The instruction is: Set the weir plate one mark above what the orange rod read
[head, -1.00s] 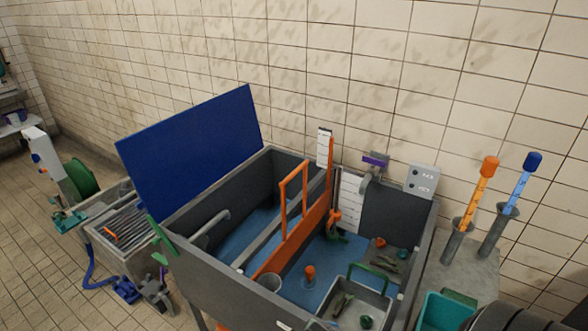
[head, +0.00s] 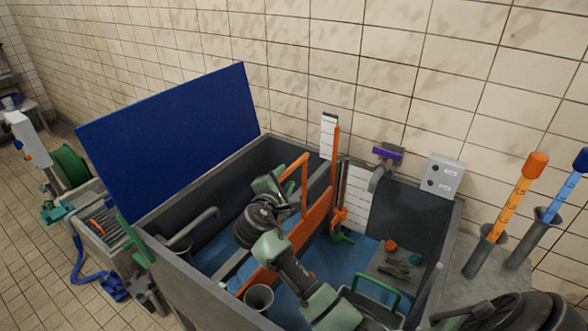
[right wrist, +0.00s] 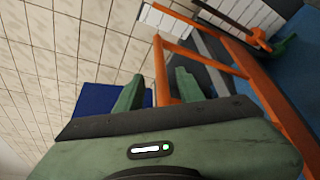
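The orange weir plate (head: 315,218) stands across the grey tank, with its orange loop handle (head: 304,172) rising on the left. A white marked scale (head: 328,138) rises beside its orange upright. My right gripper (head: 277,180) is at the handle; in the right wrist view its two green fingers (right wrist: 159,80) are apart, with an orange handle post (right wrist: 160,60) showing between them. Contact cannot be told. The orange rod (head: 508,207) stands tilted in a grey tube at the right; its marks are too small to read. My left gripper is not in view.
A blue rod (head: 562,195) stands in another tube beside the orange one. A blue panel (head: 175,140) rises behind the tank's left side. A white marked board (head: 357,192), a purple-topped clamp (head: 386,155) and a grey box (head: 441,176) are along the back.

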